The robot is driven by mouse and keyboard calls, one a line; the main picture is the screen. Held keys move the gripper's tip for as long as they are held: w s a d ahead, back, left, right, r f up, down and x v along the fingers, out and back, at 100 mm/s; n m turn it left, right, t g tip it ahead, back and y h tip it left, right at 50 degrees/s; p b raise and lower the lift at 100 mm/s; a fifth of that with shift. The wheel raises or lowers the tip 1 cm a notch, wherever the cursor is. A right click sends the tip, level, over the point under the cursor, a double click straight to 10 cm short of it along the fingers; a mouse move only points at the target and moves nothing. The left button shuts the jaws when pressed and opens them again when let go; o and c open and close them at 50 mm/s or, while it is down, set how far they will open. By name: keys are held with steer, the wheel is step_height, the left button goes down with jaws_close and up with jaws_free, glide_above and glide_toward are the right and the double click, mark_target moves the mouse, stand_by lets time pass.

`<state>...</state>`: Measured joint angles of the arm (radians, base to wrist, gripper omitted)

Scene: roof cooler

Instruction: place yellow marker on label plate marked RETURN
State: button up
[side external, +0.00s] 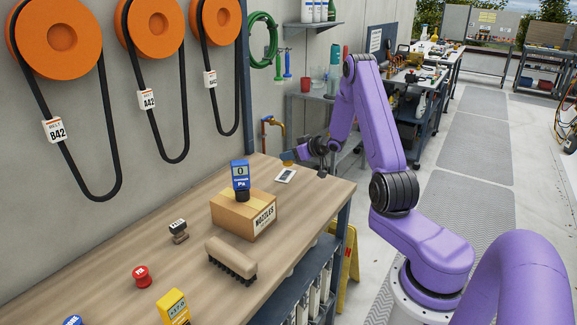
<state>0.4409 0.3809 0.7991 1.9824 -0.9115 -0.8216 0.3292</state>
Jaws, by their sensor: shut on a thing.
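My gripper (300,154) is at the far end of the wooden workbench, low over the top and pointing left. It is shut on a small blue and yellowish thing (288,157). This is too small to identify, and I cannot tell whether it is the yellow marker. A small white plate (285,175) with a dark patch lies flat on the bench just below the gripper in the picture. Its lettering is not legible, so I cannot tell whether it reads RETURN. No other clear yellow marker shows.
A cardboard NOZZLES box (233,218) carries a blue meter (240,180). A brush (231,261), a stamp (178,231), a red knobbed piece (141,276) and a yellow meter (174,307) stand nearer. A brass tap (270,124) is on the wall behind. Bare bench (200,195) lies left of the box.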

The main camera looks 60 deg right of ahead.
mark_target(288, 164)
steer(key=shift+w+d+f, duration=0.25)
steer(key=shift+w+f, duration=0.15)
steer(key=shift+f, duration=0.15)
steer(key=shift+w+d+f, duration=0.2)
steer(key=shift+w+f, duration=0.2)
steer(key=shift+f, duration=1.7)
steer(key=shift+f, duration=0.15)
steer(key=o, duration=1)
steer(key=shift+o, duration=0.2)
steer(key=shift+r, duration=0.2)
steer(key=v, duration=1.2)
